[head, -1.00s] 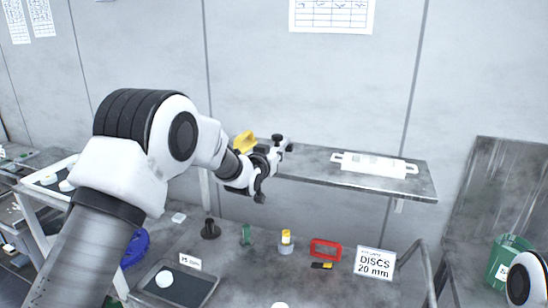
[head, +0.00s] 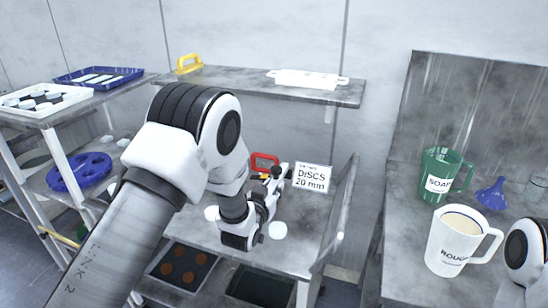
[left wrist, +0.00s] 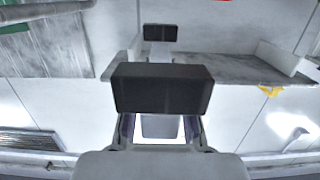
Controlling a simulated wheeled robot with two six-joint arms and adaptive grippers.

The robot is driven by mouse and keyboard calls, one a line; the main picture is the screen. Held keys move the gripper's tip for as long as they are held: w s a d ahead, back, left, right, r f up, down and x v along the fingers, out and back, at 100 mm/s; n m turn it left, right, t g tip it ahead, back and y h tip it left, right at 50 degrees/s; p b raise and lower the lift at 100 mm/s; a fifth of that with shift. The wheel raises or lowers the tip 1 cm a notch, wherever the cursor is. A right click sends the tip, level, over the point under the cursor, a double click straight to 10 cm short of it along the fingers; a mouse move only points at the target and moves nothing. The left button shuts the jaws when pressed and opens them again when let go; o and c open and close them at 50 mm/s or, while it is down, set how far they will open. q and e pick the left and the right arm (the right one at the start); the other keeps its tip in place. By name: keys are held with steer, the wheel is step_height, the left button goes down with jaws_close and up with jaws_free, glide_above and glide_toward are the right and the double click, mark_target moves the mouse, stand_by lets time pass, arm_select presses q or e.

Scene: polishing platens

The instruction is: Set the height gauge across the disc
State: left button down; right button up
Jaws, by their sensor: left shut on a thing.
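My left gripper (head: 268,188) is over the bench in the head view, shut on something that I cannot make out. Its dark finger pads (left wrist: 162,90) fill the middle of the left wrist view, and the held thing is not clear there. Two white discs show on the bench, one left of the gripper (head: 211,213) and one just below it (head: 278,230). Two bridge-shaped things are in view: a red one (head: 263,160) behind the gripper and a yellow one (head: 188,64) on the shelf. I cannot tell which is the height gauge. My right gripper is not in view.
A "DISCS 20 mm" sign (head: 311,178) stands right of the gripper. The wall shelf (head: 235,82) holds a white two-handled piece (head: 305,78). Below are a tray with brown rounds (head: 184,265) and a dark bin (head: 260,286). Jugs (head: 463,240) stand right.

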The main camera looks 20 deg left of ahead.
arm_select(q)
steer(key=b, duration=0.2)
glide_above(275, 234)
step_height(275, 234, down, 6)
steer(key=shift+w+a+f, duration=0.15)
steer(key=shift+a+f, duration=0.15)
steer(key=shift+f, duration=0.5)
steer(key=shift+f+b, duration=0.2)
steer(key=shift+b, duration=0.1)
step_height(275, 234, down, 6)
steer(key=b, duration=0.3)
steer(key=shift+d+r+b, duration=0.15)
steer(key=shift+r+b, duration=0.1)
steer(key=shift+b, duration=0.15)
steer(key=shift+d+f+b, duration=0.1)
steer(key=shift+f+b, duration=0.35)
steer(key=shift+f, duration=0.15)
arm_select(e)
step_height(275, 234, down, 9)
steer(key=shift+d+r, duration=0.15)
arm_select(q)
steer(key=shift+s+f+b, duration=0.2)
steer(key=shift+f+b, duration=0.15)
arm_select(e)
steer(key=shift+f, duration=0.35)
arm_select(q)
steer(key=c, duration=0.9)
jaws_free()
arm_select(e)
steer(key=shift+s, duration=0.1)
